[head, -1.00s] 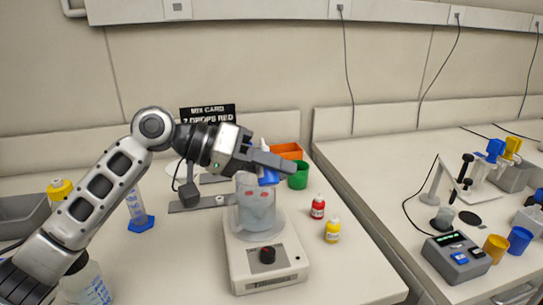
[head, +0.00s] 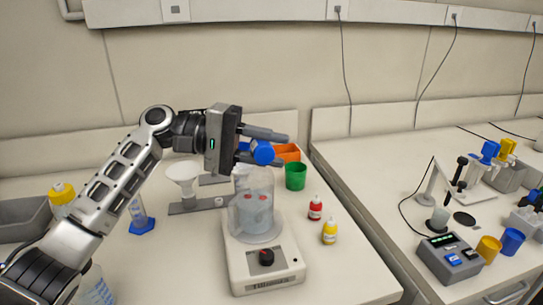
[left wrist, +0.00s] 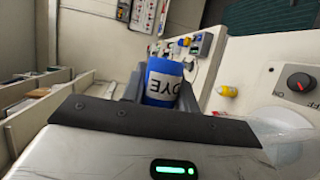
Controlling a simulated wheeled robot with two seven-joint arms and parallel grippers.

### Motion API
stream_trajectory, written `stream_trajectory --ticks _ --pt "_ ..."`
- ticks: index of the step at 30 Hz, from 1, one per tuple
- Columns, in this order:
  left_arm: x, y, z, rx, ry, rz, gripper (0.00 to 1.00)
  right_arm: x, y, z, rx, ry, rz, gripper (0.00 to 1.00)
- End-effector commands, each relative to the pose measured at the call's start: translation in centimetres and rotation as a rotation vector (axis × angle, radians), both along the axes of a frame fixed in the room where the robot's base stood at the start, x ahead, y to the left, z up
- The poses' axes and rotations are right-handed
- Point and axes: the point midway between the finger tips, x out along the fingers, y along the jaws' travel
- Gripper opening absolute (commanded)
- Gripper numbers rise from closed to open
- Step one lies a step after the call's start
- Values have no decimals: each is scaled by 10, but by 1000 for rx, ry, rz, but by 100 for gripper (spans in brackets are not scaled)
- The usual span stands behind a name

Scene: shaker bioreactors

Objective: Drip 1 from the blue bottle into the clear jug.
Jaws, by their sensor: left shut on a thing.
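The blue bottle (head: 262,153) is held above the clear jug (head: 250,216), tipped well over with one round end toward the head camera. Its tip cannot be made out. My left gripper (head: 264,142) is shut on it. In the left wrist view the bottle (left wrist: 163,86) sits between the fingers (left wrist: 160,92), its DYE label upside down. The jug stands on a white stirrer (head: 264,268) with a dark knob and shows red spots inside. Part of the jug also shows in the left wrist view (left wrist: 285,135). My right gripper is out of view.
A red bottle (head: 315,208) and a yellow bottle (head: 330,232) stand right of the stirrer. A green cup (head: 296,177) and an orange bin (head: 287,152) are behind. A white funnel (head: 182,174) is at left. The table's front right is clear.

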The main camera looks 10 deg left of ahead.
Motion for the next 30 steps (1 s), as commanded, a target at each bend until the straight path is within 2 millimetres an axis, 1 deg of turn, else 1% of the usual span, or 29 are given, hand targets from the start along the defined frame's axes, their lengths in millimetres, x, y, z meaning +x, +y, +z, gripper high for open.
stream_trajectory --ticks 8,11,20,27,30 --pt "16 6 9 -69 160 1 11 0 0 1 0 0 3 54" --pt "15 7 9 -68 160 1 11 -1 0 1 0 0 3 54" --pt "16 9 13 -104 246 -1 11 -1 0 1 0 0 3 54" --pt "16 9 14 -105 251 0 11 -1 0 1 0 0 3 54" --pt "17 10 16 -122 287 -1 11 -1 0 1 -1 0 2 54"
